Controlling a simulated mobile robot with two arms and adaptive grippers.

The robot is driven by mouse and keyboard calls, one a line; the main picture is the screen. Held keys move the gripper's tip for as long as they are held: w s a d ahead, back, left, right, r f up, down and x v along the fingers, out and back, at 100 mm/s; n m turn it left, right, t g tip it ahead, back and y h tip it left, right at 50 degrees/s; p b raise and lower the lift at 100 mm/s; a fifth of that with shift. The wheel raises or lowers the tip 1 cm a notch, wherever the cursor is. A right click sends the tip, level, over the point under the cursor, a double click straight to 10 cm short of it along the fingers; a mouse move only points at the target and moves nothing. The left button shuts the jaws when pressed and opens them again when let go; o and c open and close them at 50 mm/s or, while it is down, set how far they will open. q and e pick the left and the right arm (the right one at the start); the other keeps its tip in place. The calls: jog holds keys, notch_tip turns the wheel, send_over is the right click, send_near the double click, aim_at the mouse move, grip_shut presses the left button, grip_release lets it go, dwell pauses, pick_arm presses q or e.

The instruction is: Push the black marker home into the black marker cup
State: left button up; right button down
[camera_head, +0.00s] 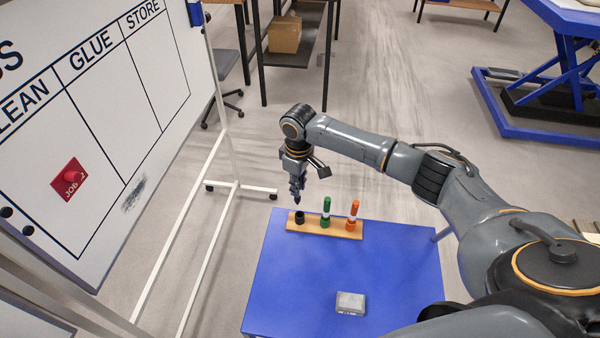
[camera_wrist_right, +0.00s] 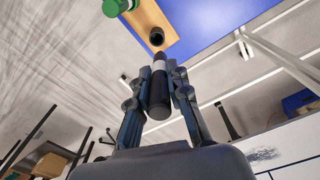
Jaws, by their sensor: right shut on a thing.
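My right gripper (camera_head: 297,189) points down just above the black marker cup (camera_head: 299,218) at the left end of a wooden rack (camera_head: 342,232). In the right wrist view, the gripper (camera_wrist_right: 160,82) is shut on the black marker (camera_wrist_right: 159,98), a dark cylinder with a pale band. The marker is hard to tell from the dark fingers in the head view. My left gripper is not in view.
A green marker (camera_head: 326,206) and an orange marker (camera_head: 354,209) stand upright in the rack's other cups. The rack sits on a blue table (camera_head: 290,285) with a grey-white block (camera_head: 350,303) near the front. A whiteboard (camera_head: 110,130) on a white stand is at left.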

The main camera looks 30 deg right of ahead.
jog(key=shift+d+r, duration=0.35)
jog(key=shift+r, duration=0.15)
jog(key=shift+w, duration=0.1)
jog(key=shift+r+p, duration=0.2)
jog(key=shift+p, duration=0.4)
notch_tip(320, 180, down, 6)
jog(key=b, duration=0.3)
jog(key=shift+f, duration=0.1)
